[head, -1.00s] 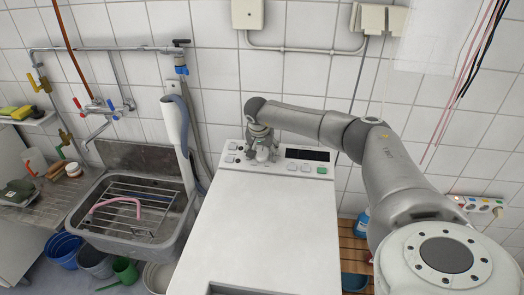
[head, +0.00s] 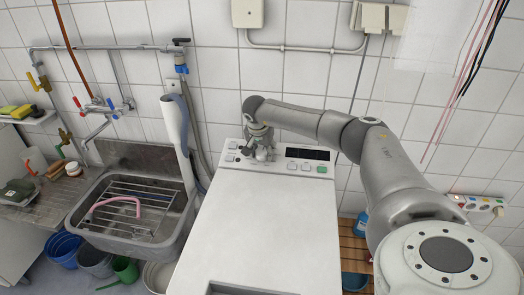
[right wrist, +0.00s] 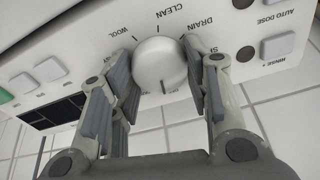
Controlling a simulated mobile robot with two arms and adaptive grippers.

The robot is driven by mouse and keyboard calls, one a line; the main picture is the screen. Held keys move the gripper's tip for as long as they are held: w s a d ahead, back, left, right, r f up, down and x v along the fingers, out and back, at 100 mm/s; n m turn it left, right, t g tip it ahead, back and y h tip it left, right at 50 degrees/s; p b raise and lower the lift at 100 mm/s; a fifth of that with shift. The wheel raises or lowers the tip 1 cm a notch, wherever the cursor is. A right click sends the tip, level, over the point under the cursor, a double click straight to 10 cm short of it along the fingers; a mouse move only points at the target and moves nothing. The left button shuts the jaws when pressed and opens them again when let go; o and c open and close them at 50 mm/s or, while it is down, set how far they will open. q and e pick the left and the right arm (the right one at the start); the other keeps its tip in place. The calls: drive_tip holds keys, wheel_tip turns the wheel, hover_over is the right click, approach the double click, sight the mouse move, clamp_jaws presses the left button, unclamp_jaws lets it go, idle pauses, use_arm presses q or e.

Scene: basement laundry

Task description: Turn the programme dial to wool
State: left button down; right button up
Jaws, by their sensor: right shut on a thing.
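The programme dial (right wrist: 158,68) is a round white knob on the washer's control panel (right wrist: 60,40). In the right wrist view the panel appears upside down, with WOOL, CLEAN and DRAIN printed around the knob. A short dark mark shows on the knob's lower side in that view, away from the WOOL label (right wrist: 121,30). My right gripper (right wrist: 155,62) is shut on the dial, one finger on each side. In the head view my right gripper (head: 259,147) is over the left part of the panel and largely hides the dial. My left gripper is out of view.
The white washer top (head: 255,225) is clear. Buttons and a dark display (head: 307,154) are right of the dial. A sink (head: 130,215) with a rack and pink hose stands left. A tiled wall is close behind the panel.

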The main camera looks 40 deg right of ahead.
drive_tip(key=m, duration=0.3)
drive_tip(key=shift+m, duration=0.4)
drive_tip(key=m+b, duration=0.1)
drive_tip(key=m, duration=0.3)
drive_tip(key=shift+m+g, duration=0.3)
drive_tip(key=shift+g, duration=0.1)
drive_tip(key=m, duration=0.3)
drive_tip(key=shift+m, duration=0.3)
drive_tip(key=m, duration=0.3)
drive_tip(key=shift+m+g, duration=0.3)
drive_tip(key=m, duration=0.3)
drive_tip(key=shift+m+y, duration=0.3)
drive_tip(key=shift+m, duration=0.1)
drive_tip(key=m, duration=0.7)
drive_tip(key=shift+m+y+p, duration=0.35)
drive_tip(key=shift+m+y, duration=0.05)
drive_tip(key=shift+m, duration=1.4)
drive_tip(key=shift+p, duration=0.3)
